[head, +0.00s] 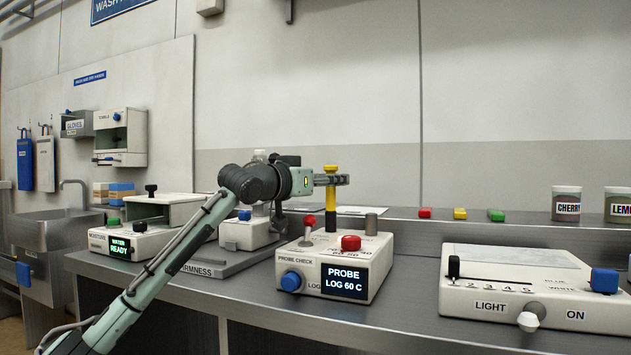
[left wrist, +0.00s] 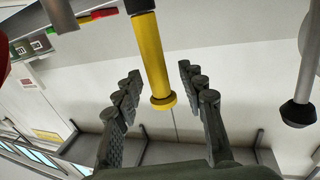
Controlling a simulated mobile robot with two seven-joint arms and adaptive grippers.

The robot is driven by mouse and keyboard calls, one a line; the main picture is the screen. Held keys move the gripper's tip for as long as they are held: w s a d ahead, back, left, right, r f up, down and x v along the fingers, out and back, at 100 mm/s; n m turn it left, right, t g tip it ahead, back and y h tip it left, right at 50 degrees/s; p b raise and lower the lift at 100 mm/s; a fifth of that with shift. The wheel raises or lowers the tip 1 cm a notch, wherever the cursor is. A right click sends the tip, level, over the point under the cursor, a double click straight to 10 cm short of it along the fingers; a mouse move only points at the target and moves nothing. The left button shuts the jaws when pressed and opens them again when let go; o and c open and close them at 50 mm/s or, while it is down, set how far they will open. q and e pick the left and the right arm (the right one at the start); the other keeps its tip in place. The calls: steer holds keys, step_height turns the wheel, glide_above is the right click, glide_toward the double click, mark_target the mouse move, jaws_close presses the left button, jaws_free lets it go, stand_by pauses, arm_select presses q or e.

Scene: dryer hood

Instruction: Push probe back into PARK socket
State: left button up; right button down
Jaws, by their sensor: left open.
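The probe (head: 330,200) has a yellow grip with a wider yellow cap and a black lower part. It stands upright on the probe check box (head: 309,284), whose screen reads "PROBE LOG 60 C". My left gripper (head: 336,180) is open at the height of the yellow grip. In the left wrist view the yellow grip (left wrist: 153,55) lies between the spread fingers (left wrist: 158,75), with a gap on both sides. My right gripper is not in view.
The box also carries a red-knobbed lever (head: 309,219), a red button (head: 351,243), a grey post (head: 371,224) and a blue knob (head: 291,281). A light box (head: 530,270) stands to the right. Bare counter (head: 415,285) lies between them.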

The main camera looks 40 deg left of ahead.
arm_select(q)
steer(key=s, duration=1.1)
steer(key=shift+s, duration=0.15)
steer(key=shift+a, duration=0.1)
